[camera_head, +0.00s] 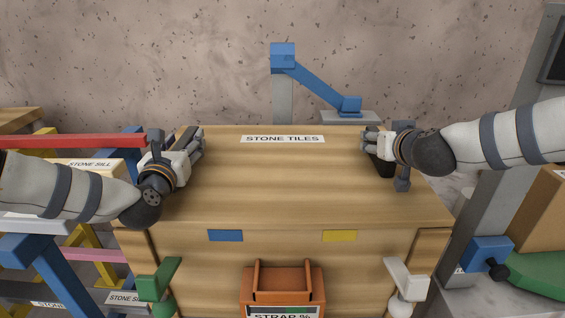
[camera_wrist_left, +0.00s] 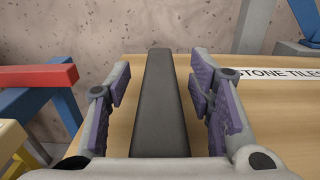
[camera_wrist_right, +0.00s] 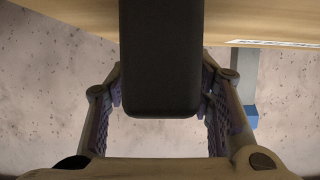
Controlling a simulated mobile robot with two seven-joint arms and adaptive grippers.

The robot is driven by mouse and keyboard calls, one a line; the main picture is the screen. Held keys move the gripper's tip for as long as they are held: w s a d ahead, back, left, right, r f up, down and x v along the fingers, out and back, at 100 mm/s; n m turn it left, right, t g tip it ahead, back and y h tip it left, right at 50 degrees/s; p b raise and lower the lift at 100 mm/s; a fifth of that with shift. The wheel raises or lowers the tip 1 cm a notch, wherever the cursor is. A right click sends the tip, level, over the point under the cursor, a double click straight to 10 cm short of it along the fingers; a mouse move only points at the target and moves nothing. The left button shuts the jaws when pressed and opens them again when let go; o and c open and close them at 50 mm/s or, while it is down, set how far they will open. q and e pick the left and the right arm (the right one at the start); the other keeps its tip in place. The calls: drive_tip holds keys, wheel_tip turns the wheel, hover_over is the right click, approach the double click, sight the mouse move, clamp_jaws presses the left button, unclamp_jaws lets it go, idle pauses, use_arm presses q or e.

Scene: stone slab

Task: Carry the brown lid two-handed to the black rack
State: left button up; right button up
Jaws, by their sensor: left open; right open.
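The brown wooden lid (camera_head: 285,185), labelled STONE TILES, lies flat on top of a wooden crate (camera_head: 285,255). A dark bar handle is at each side of it. My left gripper (camera_head: 196,144) is at the lid's left side. In the left wrist view the dark left handle (camera_wrist_left: 160,105) lies between its open fingers, with gaps on both sides. My right gripper (camera_head: 368,142) is at the right side. In the right wrist view the dark right handle (camera_wrist_right: 160,60) reaches between its open fingers, close to them. I cannot pick out a black rack for sure.
An orange strap bin (camera_head: 283,287) is on the crate's front, between a green clamp (camera_head: 157,280) and a white clamp (camera_head: 407,278). A coloured frame with a red bar (camera_head: 75,141) stands left. A blue arm-like device (camera_head: 312,80) stands behind. A grey post is right.

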use_arm(q)
drive_tip(key=shift+w, duration=0.3)
use_arm(e)
drive_tip(key=shift+w, duration=0.25)
use_arm(q)
clamp_jaws()
use_arm(e)
clamp_jaws()
